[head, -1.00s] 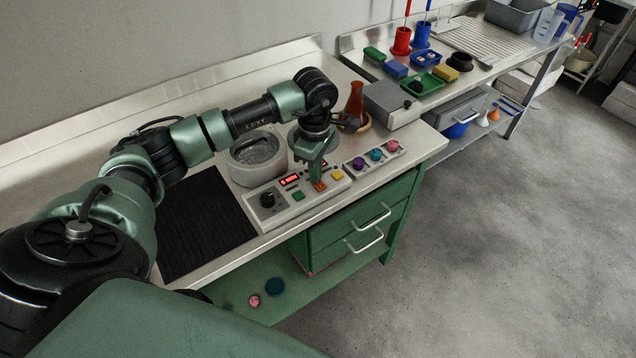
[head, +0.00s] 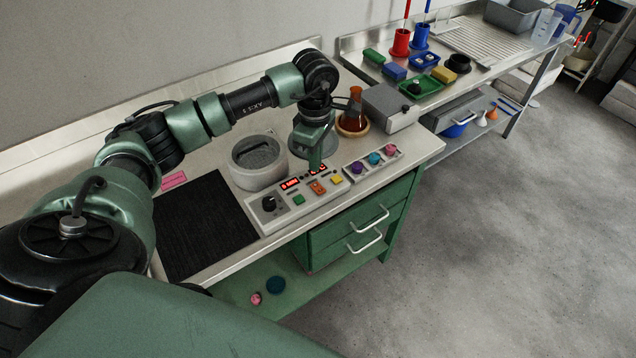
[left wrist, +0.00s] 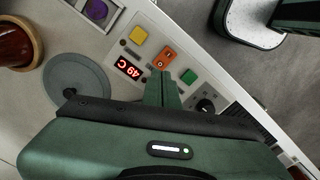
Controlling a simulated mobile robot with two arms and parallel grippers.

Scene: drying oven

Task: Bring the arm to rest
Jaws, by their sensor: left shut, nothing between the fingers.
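My left gripper (head: 316,170) is shut and empty. In the head view its fingers point down just behind the control panel (head: 292,211), near the red lit displays. The panel carries a black knob (head: 269,203), a green button (head: 299,199), an orange button (head: 318,187) and a yellow button (head: 336,180). In the left wrist view the shut fingers (left wrist: 164,76) overlap the panel near the orange button (left wrist: 165,58) and green button (left wrist: 189,76). My right gripper is not in view.
A round grey bath (head: 257,165) stands left of the gripper. An amber flask (head: 354,108) and a grey box (head: 391,108) stand right of it. A strip with coloured knobs (head: 372,164) adjoins the panel. The black mat (head: 205,225) is bare.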

